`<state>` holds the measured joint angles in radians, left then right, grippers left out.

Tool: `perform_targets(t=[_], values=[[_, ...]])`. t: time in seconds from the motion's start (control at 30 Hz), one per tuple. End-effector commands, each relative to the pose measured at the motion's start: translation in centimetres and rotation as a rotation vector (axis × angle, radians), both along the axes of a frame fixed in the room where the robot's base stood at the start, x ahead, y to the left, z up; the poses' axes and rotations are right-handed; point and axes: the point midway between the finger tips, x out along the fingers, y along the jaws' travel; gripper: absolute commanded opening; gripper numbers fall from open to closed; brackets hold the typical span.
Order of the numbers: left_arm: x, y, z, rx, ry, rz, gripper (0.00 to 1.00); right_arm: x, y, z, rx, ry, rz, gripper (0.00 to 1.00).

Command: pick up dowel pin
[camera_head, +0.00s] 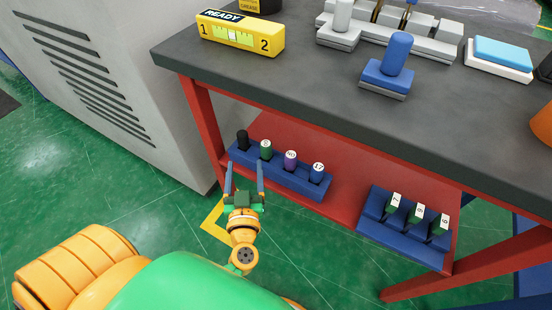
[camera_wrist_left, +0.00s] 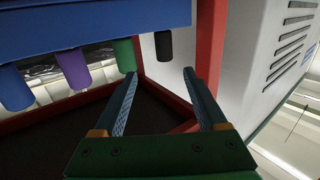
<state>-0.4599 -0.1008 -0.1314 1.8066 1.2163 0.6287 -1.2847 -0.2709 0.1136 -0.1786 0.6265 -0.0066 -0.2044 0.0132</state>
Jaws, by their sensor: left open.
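A blue rack (camera_head: 285,178) on the red lower shelf holds upright pins in a row: a black one (camera_head: 243,140), a green one (camera_head: 265,150), a purple one (camera_head: 290,160) and a blue one (camera_head: 317,172). The last three have white tops with markings. I cannot tell which is the dowel pin. My left gripper (camera_head: 244,167) is open and empty, in front of the rack's left end. In the left wrist view the scene is upside down; the green pin (camera_wrist_left: 124,56) and black pin (camera_wrist_left: 163,46) lie beyond the open fingers (camera_wrist_left: 159,72). My right gripper is not in view.
A second blue rack (camera_head: 405,238) with dark green, white-labelled pieces sits to the right on the shelf (camera_head: 345,207). The dark tabletop (camera_head: 300,85) overhangs above. A red leg (camera_head: 203,125) and a grey cabinet (camera_head: 120,85) stand at left.

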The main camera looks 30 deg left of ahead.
Motion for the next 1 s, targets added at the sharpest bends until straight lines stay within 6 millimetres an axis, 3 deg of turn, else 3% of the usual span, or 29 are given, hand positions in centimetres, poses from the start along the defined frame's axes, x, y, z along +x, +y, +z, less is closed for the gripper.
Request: perform_targets(t=[0.2, 0.53, 0.83, 1.0], values=[[4.2, 2.4, 0.1, 0.003, -0.007, 0.004, 0.74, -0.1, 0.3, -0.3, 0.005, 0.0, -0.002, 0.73], [9.3, 5.2, -0.3, 0.003, -0.004, 0.002, 0.74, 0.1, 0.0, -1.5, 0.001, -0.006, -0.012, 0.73], [10.1, 5.7, -0.2, 0.001, -0.002, 0.002, 0.74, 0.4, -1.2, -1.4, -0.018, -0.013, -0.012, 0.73], [10.1, 5.7, -0.2, 0.001, -0.002, 0.002, 0.28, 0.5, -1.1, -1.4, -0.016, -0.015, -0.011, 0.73]])
